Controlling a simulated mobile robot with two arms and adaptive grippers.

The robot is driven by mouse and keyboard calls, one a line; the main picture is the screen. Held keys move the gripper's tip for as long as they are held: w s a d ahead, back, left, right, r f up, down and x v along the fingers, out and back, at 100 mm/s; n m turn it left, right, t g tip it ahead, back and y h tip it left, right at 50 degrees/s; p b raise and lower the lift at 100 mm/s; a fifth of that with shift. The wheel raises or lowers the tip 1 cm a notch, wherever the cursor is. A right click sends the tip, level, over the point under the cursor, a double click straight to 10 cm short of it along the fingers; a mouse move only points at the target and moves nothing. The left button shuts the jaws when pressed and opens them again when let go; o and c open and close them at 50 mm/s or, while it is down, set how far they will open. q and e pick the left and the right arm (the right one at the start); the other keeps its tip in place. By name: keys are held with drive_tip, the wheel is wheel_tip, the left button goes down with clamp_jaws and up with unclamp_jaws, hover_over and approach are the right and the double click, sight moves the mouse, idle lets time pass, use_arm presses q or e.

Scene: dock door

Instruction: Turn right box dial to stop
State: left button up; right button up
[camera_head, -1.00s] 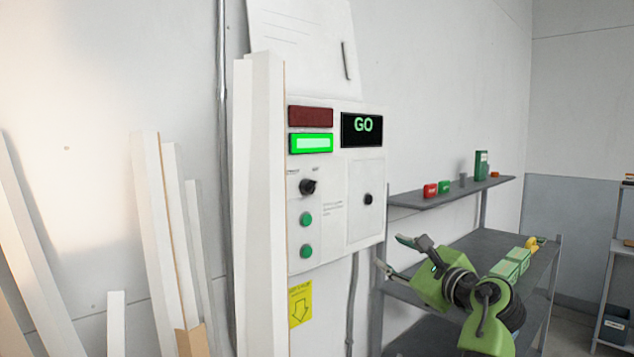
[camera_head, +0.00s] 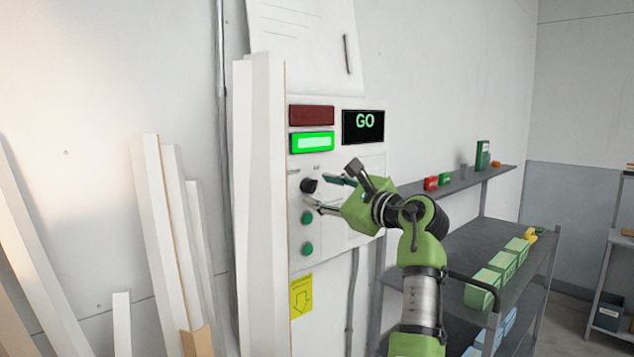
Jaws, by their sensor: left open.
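A white control box (camera_head: 342,172) hangs on the wall. Its black dial (camera_head: 309,186) sits at the left of the panel, its small labels too blurred to read. The display (camera_head: 363,126) reads GO. The green lamp (camera_head: 312,142) is lit and the red lamp (camera_head: 312,115) above it is dark. Two green buttons (camera_head: 307,248) sit below the dial. My left gripper (camera_head: 320,192) is open in front of the panel, its fingertips just right of the dial; contact cannot be told. It hides the panel's right part. My right gripper is not in view.
White boards (camera_head: 262,210) stand upright against the box's left edge, and more planks (camera_head: 160,215) lean further left. A wall shelf (camera_head: 465,185) and a grey rack (camera_head: 500,250) with green boxes (camera_head: 483,288) are at right. A yellow arrow label (camera_head: 300,297) is below the box.

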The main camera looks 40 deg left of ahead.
sight(310, 186)
use_arm(q)
drive_tip(key=shift+w+a, duration=0.25)
drive_tip(key=shift+a, duration=0.9)
drive_tip(key=c, duration=1.1)
